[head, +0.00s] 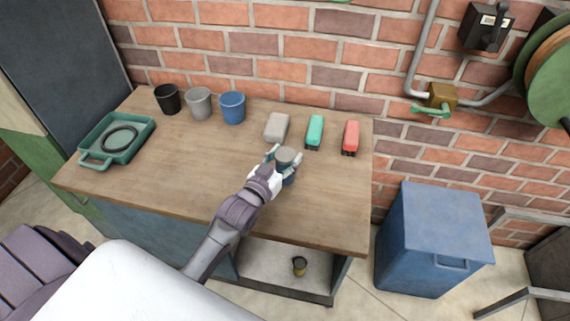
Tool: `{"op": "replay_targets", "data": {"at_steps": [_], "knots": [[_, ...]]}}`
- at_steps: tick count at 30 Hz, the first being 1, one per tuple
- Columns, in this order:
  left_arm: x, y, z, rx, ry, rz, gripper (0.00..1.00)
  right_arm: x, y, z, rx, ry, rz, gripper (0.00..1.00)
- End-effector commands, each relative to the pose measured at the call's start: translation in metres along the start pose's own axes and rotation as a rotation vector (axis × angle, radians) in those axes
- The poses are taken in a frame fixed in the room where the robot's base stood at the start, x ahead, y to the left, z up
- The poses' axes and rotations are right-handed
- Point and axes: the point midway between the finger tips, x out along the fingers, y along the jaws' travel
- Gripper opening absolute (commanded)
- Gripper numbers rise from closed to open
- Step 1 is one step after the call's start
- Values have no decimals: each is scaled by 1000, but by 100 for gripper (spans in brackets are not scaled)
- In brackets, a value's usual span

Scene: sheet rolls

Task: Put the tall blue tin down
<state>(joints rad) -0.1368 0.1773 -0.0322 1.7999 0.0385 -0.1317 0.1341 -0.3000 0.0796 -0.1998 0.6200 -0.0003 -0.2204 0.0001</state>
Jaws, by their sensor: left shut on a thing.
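The tall blue tin (289,181) is between the fingers of my left gripper (284,160), over the right half of the wooden workbench (170,185). Its grey top shows between the fingers, with a bit of blue side below. My gripper is shut on it and the tin looks about upright. The fingers and wrist hide much of it, and I cannot tell whether its base touches the bench top. My right gripper is not in view.
Black (168,98), grey (199,103) and blue (232,107) cups stand at the back. Grey (277,126), teal (315,131) and red (351,136) blocks stand right of them. A green tray (100,129) holds a dark ring. The bench's front middle is clear. A blue bin (432,240) stands right.

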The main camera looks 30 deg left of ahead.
Motion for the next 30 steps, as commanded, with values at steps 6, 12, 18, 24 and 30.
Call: {"op": "replay_targets", "data": {"at_steps": [6, 12, 18, 24, 30], "knots": [[2, 1, 30, 0, -2, 0, 6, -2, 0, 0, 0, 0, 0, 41], [2, 1, 34, 1, 1, 1, 6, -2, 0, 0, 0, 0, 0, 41], [2, 1, 37, 1, 0, 1, 6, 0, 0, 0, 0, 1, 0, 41], [1, 1, 38, 1, -3, 1, 80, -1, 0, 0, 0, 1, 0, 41], [1, 1, 38, 1, -3, 1, 80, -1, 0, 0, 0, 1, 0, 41]]}}
